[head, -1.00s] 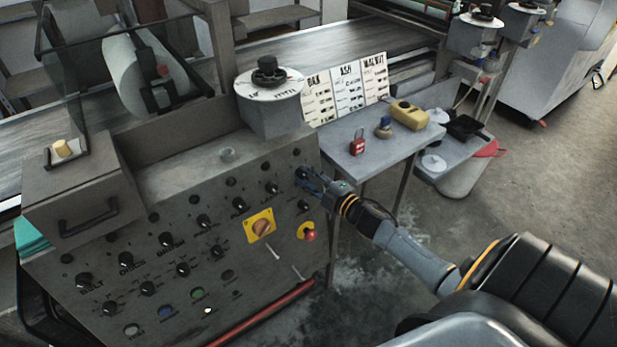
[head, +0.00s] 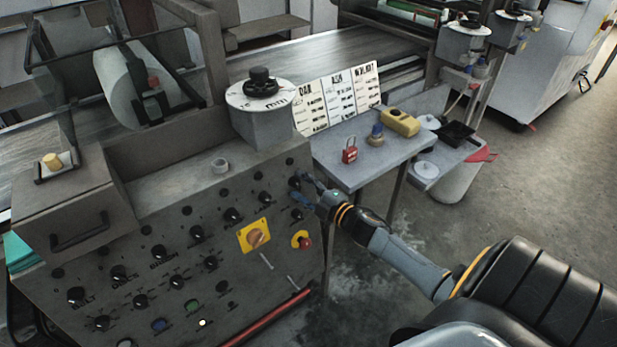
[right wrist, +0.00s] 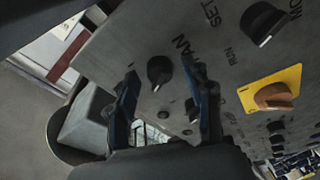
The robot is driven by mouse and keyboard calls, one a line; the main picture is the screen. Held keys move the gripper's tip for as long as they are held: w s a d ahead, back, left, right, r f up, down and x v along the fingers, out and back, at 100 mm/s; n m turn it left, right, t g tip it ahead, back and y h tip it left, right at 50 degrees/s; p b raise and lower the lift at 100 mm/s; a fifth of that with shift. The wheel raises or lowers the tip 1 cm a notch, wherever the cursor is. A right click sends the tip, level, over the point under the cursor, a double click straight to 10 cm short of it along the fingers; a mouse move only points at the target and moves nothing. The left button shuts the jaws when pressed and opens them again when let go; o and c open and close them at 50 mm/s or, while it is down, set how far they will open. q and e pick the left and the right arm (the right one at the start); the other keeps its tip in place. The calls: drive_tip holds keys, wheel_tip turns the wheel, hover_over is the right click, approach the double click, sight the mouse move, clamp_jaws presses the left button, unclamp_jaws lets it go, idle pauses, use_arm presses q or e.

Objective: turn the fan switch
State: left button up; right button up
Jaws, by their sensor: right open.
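The fan switch is a small black rotary knob at the upper right end of the grey control panel (head: 200,262). In the right wrist view the fan knob (right wrist: 160,72) shows beside a partly hidden label that reads like "FAN". My right gripper (head: 306,186) is at this end of the panel, in front of the knob, and covers part of it in the head view. In the right wrist view its two blue-black fingers (right wrist: 160,80) are open, one on each side of the knob. I cannot tell whether they touch it. My left gripper is not in view.
Other black knobs fill the panel. A yellow-plated orange switch (head: 256,237) and a red emergency button (head: 305,243) sit below the gripper. A side table (head: 350,172) holds a red padlock (head: 349,151) and a yellow box (head: 400,122). The conveyor (head: 330,55) runs behind.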

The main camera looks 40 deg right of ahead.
drive_tip(key=s+d, duration=0.1)
drive_tip(key=s, duration=1.1)
drive_tip(key=shift+d+r, duration=0.15)
drive_tip(key=shift+r, duration=0.2)
drive_tip(key=shift+w, duration=0.1)
drive_tip(key=s+a+f+m+g+h, duration=0.1)
drive_tip(key=s+f+m+g, duration=0.3)
drive_tip(key=f, duration=0.6)
drive_tip(key=s+a+f+m+g+h+p, duration=0.15)
drive_tip(key=s+f, duration=0.35)
drive_tip(key=f, duration=0.6)
drive_tip(key=s+a+f+m+g+h, duration=0.1)
drive_tip(key=s+f+m+g, duration=0.3)
drive_tip(key=f, duration=0.6)
drive_tip(key=s+a+f+m+g, duration=0.1)
drive_tip(key=s+a+f, duration=0.3)
drive_tip(key=s, duration=0.4)
drive_tip(key=s+a+f+m+g+y, duration=0.1)
drive_tip(key=s+a+f+g, duration=0.2)
drive_tip(key=s+a+f, duration=0.2)
drive_tip(key=s+a+f+m+g, duration=0.1)
drive_tip(key=s+a+f, duration=0.4)
drive_tip(key=s, duration=0.6)
drive_tip(key=shift+a+f+g+y+p, duration=0.2)
drive_tip(key=shift+g+y+p, duration=0.15)
drive_tip(key=shift+g, duration=0.5)
